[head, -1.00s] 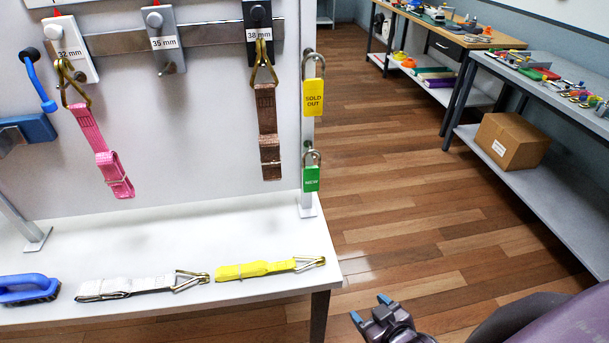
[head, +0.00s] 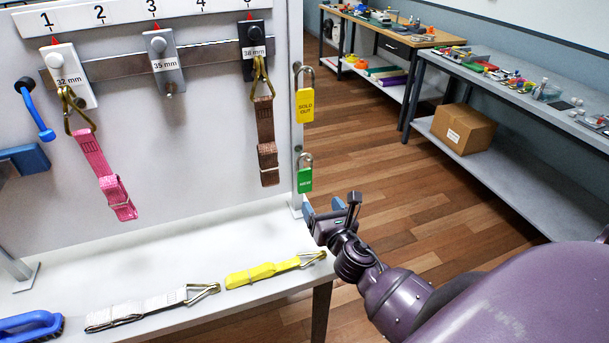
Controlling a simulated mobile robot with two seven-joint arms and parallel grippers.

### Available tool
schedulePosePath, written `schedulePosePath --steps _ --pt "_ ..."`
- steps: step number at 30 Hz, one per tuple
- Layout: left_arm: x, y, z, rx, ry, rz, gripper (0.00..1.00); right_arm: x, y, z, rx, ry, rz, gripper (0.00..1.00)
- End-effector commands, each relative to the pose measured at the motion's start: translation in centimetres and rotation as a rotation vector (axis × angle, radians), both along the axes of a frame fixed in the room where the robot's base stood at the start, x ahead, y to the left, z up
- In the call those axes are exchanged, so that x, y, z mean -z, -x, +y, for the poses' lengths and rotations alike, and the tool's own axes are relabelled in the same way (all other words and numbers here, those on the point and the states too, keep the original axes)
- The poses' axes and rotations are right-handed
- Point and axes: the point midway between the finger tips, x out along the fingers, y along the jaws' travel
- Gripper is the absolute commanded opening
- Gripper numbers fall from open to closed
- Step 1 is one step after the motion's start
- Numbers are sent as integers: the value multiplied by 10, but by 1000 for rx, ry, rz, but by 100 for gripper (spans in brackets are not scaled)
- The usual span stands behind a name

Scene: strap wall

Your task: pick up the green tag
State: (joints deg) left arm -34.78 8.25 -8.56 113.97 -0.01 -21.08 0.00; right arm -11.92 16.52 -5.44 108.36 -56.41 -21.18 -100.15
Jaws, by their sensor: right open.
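The green tag (head: 305,180) reads "NEW" and hangs by a metal shackle on the right edge post of the strap wall. It hangs below the yellow "SOLD OUT" tag (head: 305,106). My right gripper (head: 330,204) is just below and to the right of the green tag, above the corner of the white shelf. Its fingers are spread apart with nothing between them. It looks apart from the tag. My left gripper is out of view.
A pink strap (head: 105,178) and a brown strap (head: 267,140) hang from hooks on the wall. A white strap (head: 140,309), a yellow strap (head: 268,272) and a blue brush (head: 30,326) lie on the shelf (head: 200,250).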

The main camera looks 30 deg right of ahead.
Motion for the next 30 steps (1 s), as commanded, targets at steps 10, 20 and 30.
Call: schedulePosePath --steps 10,20,30 --pt "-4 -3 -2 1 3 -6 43 -13 -32 -7 0 158 0 72" --pt "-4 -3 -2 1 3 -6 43 -11 -63 -15 -1 155 1 72" --pt "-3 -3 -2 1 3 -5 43 -8 -101 -21 1 153 1 72"
